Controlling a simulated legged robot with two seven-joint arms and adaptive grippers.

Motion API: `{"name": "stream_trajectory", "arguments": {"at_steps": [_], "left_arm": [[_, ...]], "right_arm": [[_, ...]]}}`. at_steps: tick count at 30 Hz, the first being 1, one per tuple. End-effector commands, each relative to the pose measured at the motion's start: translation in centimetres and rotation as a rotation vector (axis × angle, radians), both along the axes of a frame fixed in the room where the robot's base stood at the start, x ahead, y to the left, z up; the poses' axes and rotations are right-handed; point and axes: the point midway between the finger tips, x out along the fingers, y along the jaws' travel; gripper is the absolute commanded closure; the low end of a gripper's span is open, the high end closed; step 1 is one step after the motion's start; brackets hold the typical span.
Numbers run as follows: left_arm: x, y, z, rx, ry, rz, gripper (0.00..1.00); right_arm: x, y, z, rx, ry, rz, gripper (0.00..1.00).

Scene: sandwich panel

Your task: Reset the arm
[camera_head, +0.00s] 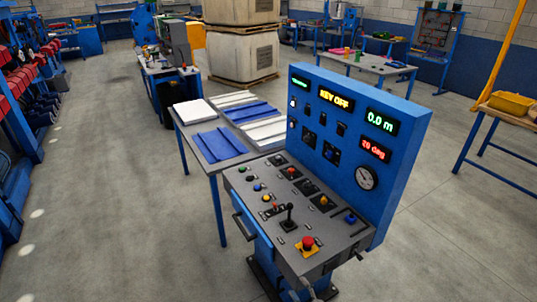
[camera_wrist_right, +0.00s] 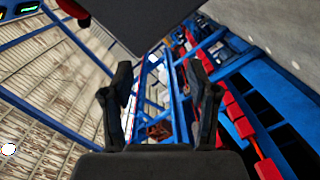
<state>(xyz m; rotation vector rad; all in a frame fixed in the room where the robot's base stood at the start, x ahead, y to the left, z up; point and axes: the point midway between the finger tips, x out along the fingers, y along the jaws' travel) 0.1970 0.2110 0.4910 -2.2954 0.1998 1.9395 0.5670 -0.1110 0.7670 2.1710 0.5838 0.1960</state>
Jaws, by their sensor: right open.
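My right gripper (camera_wrist_right: 160,85) is open in the right wrist view, with its two black fingers spread apart and nothing between them. In the head view only a small dark part of it seems to show at the bottom edge, below the front of the console. The control console (camera_head: 296,215) stands upright with a blue display panel (camera_head: 352,150) reading KEY OFF, 0.0 m and 20 deg. A black lever (camera_head: 289,214) stands on the deck. My left gripper is not in view.
A table with blue and white panels (camera_head: 220,143) stands behind the console, to its left. Crates (camera_head: 243,52) and workbenches (camera_head: 367,64) are farther back. Blue racks with red bins (camera_head: 20,110) line the left. The floor left of the console is clear.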

Motion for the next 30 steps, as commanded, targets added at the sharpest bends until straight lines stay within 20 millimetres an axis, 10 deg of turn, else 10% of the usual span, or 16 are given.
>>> {"name": "stream_trajectory", "arguments": {"at_steps": [6,15,22,30], "left_arm": [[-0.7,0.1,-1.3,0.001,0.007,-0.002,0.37],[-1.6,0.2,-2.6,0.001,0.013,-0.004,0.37],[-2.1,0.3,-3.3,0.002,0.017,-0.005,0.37],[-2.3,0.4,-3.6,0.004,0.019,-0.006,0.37]], "right_arm": [[-8.0,-6.4,-13.8,0.134,0.483,-0.382,0.41],[-25.9,-10.3,-26.8,0.216,1.078,-0.739,0.41],[-36.8,-10.4,-30.5,0.241,1.379,-0.882,0.41],[-39.4,-10.3,-31.0,0.245,1.452,-0.913,0.41]]}}
